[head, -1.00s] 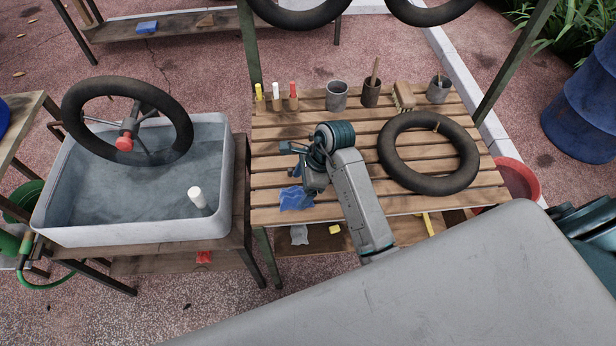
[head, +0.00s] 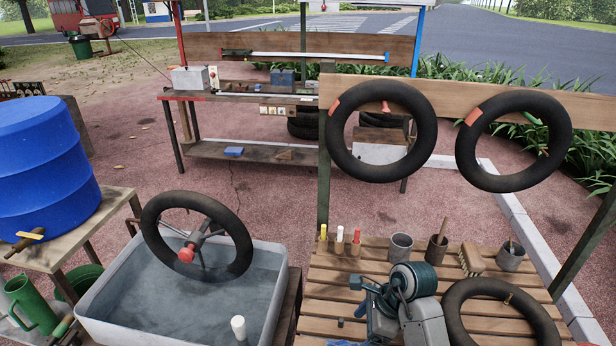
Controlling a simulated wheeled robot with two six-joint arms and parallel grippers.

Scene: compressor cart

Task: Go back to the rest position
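My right gripper (head: 366,300) is at the lower middle of the head view, above the slatted wooden table. It is small and partly covered by its own wrist, so I cannot tell whether it is open or shut, or whether it holds anything. My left gripper is not in view. A black inner tube (head: 498,312) lies on the slatted table (head: 322,272), just right of my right arm and cut off by the bottom edge.
A water tub (head: 112,318) with a tube on a stand (head: 243,248) is at lower left. Cups (head: 401,247), a brush (head: 471,260) and markers (head: 340,240) line the table's back. Two tubes (head: 428,130) (head: 563,160) hang on a board behind. A blue barrel (head: 45,170) stands left.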

